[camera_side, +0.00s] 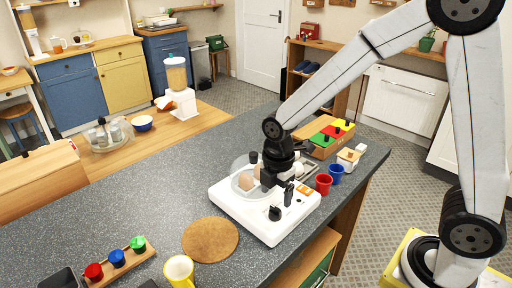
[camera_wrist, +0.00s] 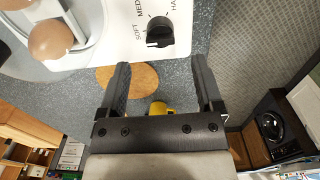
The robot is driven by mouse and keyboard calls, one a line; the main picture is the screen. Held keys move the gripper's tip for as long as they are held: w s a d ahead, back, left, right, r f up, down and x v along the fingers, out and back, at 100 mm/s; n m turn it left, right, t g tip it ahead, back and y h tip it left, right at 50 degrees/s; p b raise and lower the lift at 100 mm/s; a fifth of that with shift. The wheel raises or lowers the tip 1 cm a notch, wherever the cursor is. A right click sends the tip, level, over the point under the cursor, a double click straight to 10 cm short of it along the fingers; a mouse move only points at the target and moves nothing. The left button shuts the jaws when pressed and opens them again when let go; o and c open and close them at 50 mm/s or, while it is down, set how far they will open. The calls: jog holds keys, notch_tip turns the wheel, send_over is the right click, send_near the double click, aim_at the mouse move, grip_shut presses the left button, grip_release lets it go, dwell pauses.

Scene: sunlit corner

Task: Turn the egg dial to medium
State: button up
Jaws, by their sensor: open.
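The egg cooker (camera_side: 238,208) is a white box on the grey counter, with brown eggs (camera_side: 246,181) under a clear dome. Its black dial (camera_side: 275,213) is on the near side of the top. In the wrist view the dial (camera_wrist: 160,32) sits among the printed words SOFT, MED and a partly cut-off HA. Its ridge lies roughly sideways with a small light mark at its left end, low beside SOFT. My gripper (camera_side: 279,187) hangs over the cooker behind the dial in the side view. In the wrist view my gripper (camera_wrist: 161,64) is open and empty; the fingers are apart from the dial.
A round cork mat (camera_side: 211,240) and a yellow mug (camera_side: 179,270) are left of the cooker. A red cup (camera_side: 323,184), a blue cup (camera_side: 336,174) and a colored box (camera_side: 329,136) stand to its right. A rack with colored knobs (camera_side: 117,259) is at front left. The counter's middle-left is clear.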

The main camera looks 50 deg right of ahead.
aim_at(275, 208)
jog(key=shift+f, duration=2.95)
grip_shut()
